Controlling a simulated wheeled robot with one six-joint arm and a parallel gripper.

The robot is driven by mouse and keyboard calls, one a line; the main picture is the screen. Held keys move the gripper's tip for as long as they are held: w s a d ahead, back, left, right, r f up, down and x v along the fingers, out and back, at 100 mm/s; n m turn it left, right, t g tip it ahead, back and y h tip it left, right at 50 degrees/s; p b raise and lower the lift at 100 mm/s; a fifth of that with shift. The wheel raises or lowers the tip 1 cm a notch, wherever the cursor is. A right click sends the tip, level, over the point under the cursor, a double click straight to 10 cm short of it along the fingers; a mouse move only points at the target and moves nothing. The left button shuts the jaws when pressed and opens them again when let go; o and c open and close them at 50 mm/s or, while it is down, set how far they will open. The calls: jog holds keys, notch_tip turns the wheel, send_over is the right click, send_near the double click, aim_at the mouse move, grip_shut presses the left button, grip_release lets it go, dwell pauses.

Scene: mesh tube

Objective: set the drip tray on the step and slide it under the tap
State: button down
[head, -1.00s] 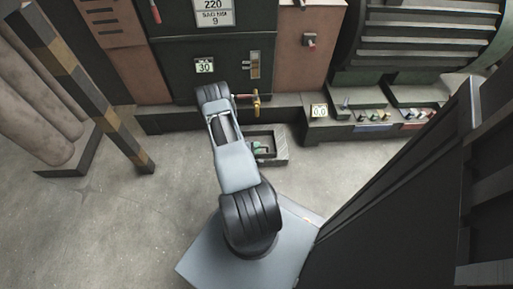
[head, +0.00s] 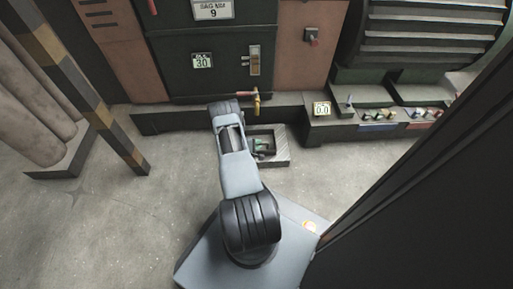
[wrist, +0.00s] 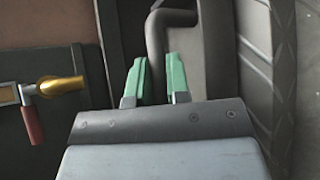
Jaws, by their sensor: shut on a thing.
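My gripper (wrist: 157,80) has green fingers shut on the dark bent handle (wrist: 156,35) of the drip tray (wrist: 219,50). In the head view, the dark tray (head: 264,139) is small and partly hidden by my arm, with the green fingers (head: 261,145) at it. The grey step (head: 283,143) with diagonal tread is around and under it, and its tread shows right of the tray in the wrist view (wrist: 262,60). I cannot tell whether the tray touches the step. The brass tap (head: 256,103) is on the cabinet just behind, and left of the gripper in the wrist view (wrist: 60,85).
A red lever (wrist: 32,122) hangs by the tap. A dark ledge (head: 165,121) runs along the cabinet foot. Open floor (head: 150,215) is at left.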

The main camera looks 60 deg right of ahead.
jog(key=shift+f, duration=0.4)
jog(key=c, duration=1.1)
grip_release()
jog(key=p+v, duration=0.5)
jog(key=v, duration=0.7)
jog(key=w+a+r+m+g+y, duration=0.1)
jog(key=w+a+r+m+y, duration=0.2)
jog(key=r, duration=0.9)
jog(key=w+a+r+y, duration=0.1)
jog(key=w+a+r, duration=0.3)
jog(key=r, duration=0.8)
jog(key=s+a+r+t+y, duration=0.3)
jog(key=a+r, duration=0.6)
jog(key=a, duration=0.3)
jog(key=s+a+r+t+y, duration=0.4)
jog(key=s+a+r+y, duration=0.2)
jog(key=a+r, duration=0.3)
jog(key=a, duration=0.4)
jog(key=shift+s+a+n, duration=0.3)
jog(key=shift+s+n, duration=0.1)
